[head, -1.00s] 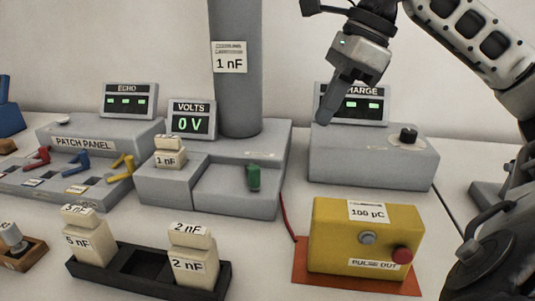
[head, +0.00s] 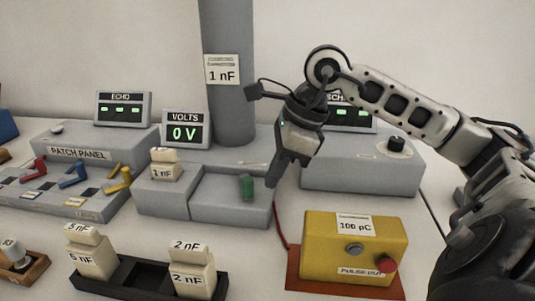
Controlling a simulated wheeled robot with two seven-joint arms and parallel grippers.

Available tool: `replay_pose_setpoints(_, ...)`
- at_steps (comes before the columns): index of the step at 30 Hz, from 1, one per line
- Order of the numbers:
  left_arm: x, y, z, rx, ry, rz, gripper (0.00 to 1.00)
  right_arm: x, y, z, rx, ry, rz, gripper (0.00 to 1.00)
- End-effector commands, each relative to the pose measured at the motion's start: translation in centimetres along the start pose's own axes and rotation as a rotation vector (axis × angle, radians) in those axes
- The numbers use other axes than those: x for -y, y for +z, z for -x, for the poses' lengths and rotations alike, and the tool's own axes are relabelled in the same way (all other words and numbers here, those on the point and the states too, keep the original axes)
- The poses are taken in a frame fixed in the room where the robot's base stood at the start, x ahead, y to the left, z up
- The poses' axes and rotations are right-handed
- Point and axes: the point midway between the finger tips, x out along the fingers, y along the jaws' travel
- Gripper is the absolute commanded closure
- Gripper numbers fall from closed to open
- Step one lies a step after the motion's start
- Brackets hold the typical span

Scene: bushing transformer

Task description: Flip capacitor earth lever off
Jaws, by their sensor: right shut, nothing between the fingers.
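A short green lever (head: 247,187) stands roughly upright at the front right of the grey transformer base (head: 232,208); it is the only lever-like part I see there. No label on it is readable. My right gripper (head: 271,194) is shut and empty, pointing down just to the right of the green lever at the base's right end. A small gap shows between them in the picture; their depth relation is hard to tell. The volts display (head: 185,131) reads 0 V. My left gripper is not in view.
A yellow 100 pC box (head: 319,244) stands at the front right. A black tray (head: 138,282) holds cream capacitor blocks at the front. A patch panel (head: 52,183) with coloured levers is on the left. A grey box with a dark knob (head: 397,145) stands behind my right arm.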

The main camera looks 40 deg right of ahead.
Motion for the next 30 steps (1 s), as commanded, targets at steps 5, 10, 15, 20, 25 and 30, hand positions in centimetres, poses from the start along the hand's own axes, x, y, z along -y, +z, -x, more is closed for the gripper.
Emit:
replay_pose_setpoints(5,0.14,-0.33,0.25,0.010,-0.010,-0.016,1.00,-0.03,1.08,-0.27,0.002,0.001,0.001,1.00)
replay_pose_setpoints(10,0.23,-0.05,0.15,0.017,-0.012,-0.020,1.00,-0.04,1.22,-0.56,-0.001,0.000,0.001,1.00)
replay_pose_setpoints(15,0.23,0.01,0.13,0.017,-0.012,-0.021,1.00,-0.03,1.18,-0.58,-0.001,0.000,0.001,1.00)
replay_pose_setpoints(20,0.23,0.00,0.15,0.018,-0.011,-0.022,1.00,-0.06,1.22,-0.57,-0.002,-0.002,-0.003,1.00)
replay_pose_setpoints(25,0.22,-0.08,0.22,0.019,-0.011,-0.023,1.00,-0.22,1.45,-0.61,-0.001,-0.017,-0.036,1.00)
replay_pose_setpoints(30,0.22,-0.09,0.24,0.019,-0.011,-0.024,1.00,-0.32,1.57,-0.69,-0.001,-0.024,-0.059,1.00)
